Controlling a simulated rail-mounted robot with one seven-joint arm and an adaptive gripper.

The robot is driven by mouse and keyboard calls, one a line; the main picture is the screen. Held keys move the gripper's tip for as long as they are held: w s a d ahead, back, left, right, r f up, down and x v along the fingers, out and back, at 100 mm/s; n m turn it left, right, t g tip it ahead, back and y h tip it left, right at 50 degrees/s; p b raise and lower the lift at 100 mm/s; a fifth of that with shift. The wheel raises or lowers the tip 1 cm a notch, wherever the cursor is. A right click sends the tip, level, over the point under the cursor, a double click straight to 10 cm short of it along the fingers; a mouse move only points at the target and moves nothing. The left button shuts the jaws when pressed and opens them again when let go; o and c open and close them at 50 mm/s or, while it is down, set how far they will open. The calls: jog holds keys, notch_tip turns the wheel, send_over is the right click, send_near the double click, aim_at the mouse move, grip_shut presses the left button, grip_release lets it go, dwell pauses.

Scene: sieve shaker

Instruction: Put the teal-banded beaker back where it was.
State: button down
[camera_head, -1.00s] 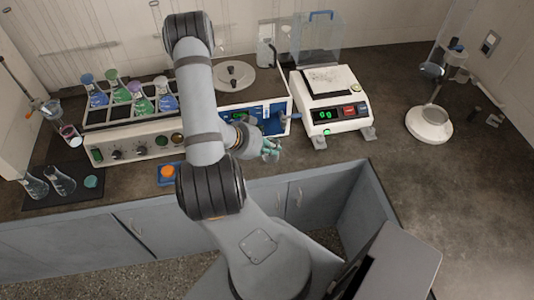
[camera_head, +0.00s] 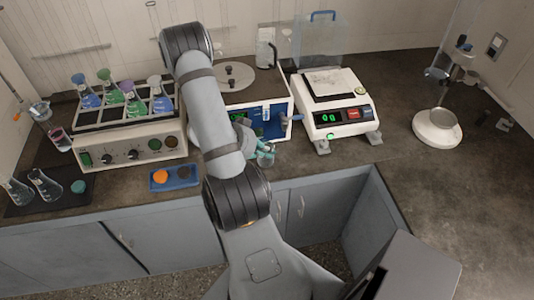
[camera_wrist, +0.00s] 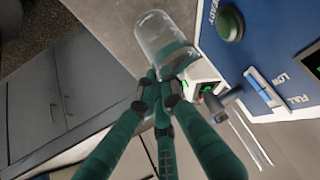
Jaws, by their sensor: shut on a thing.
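The teal-banded beaker (camera_wrist: 160,35) is clear glass with a teal band near the end at my fingers. My gripper (camera_wrist: 165,78) has dark green fingers closed on it at the band. In the head view my gripper (camera_head: 262,150) is in front of the white machine with a blue panel, near the bench's front edge. The beaker (camera_head: 267,159) is small and partly hidden there by the fingers. I cannot tell whether its base touches the bench.
The blue-panelled machine (camera_head: 285,108) is close behind my gripper; its green knob (camera_wrist: 229,24) is near the beaker. A balance (camera_head: 335,117) stands to the right. A flask rack (camera_head: 92,127) and a blue tray (camera_head: 172,188) are on the left. The right bench is mostly clear.

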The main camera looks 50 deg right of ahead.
jog(key=shift+f, duration=0.3)
jog(key=shift+f, duration=0.15)
jog(key=c, duration=1.9)
grip_release()
jog(key=shift+c, duration=0.2)
jog(key=shift+w+a+r, duration=0.15)
jog(key=shift+r, duration=0.25)
jog(key=p+v, duration=0.1)
jog(key=v, duration=1)
jog(key=shift+r+p, duration=0.25)
jog(key=shift+p, duration=0.15)
jog(key=shift+a, duration=0.15)
